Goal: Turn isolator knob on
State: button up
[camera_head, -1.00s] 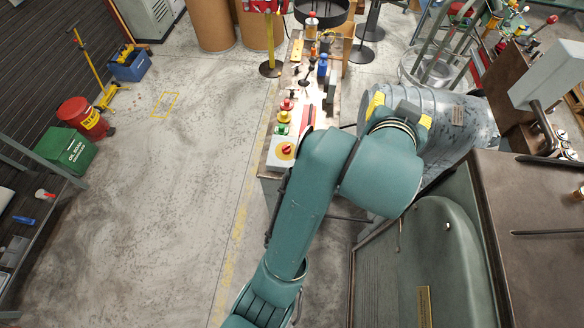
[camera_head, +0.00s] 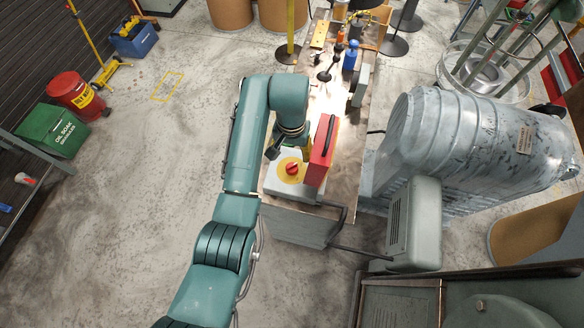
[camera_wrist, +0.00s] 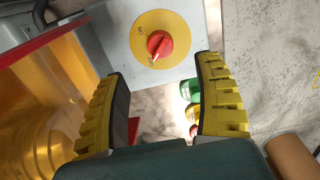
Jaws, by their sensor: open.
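The isolator knob (camera_head: 292,169) is a red rotary knob on a yellow disc, set on a light grey box (camera_head: 279,187) at the near end of the bench. In the wrist view, the knob (camera_wrist: 159,44) sits on its yellow disc (camera_wrist: 140,25), with lettering at two places on the disc. My gripper (camera_wrist: 158,75) shows two yellow ribbed fingers spread apart, with nothing between them. The knob lies beyond the fingertips and apart from them. In the head view my gripper is mostly hidden behind my wrist, just behind the knob box.
A red box (camera_head: 320,152) with a dark handle stands on the bench (camera_head: 347,149) close to the right of the knob. Green and red buttons (camera_wrist: 190,90) show below the knob panel in the wrist view. A large grey ribbed housing (camera_head: 450,135) stands to the right.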

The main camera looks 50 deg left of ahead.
aim_at(292, 166)
notch_tip(292, 166, down, 10)
jog(key=shift+w+r+b, duration=0.1)
jog(key=shift+b, duration=0.75)
grip_shut()
